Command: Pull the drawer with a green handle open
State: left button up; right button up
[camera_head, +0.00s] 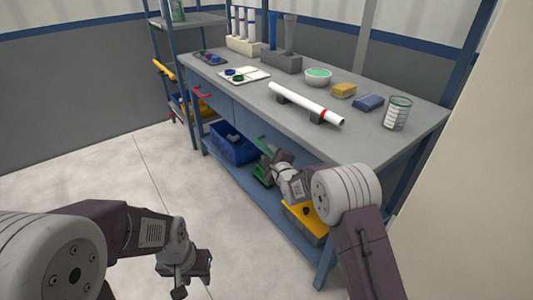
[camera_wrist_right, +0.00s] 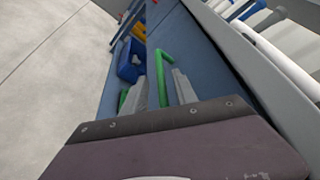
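The drawer with the green handle is in the front of the grey workbench (camera_head: 315,122), mostly hidden in the head view by my right arm. The green handle (camera_wrist_right: 162,70) shows between the fingers of my right gripper (camera_wrist_right: 158,90) in the right wrist view. The fingers are apart, one on each side of it; I cannot tell whether they touch it. In the head view my right gripper (camera_head: 264,170) is at the bench front. My left gripper (camera_head: 190,272) hangs low over the floor, away from the bench; its opening is unclear.
Another drawer has a red handle (camera_head: 202,91). A blue bin (camera_head: 232,145) and a yellow-topped box (camera_head: 300,222) are on the lower shelf. A white pipe (camera_head: 300,102) rests on supports on the bench. The floor (camera_head: 110,175) at left is clear.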

aim_at(268, 151)
jog(key=shift+b+x, duration=0.35)
jog(key=shift+x, duration=1.35)
grip_shut()
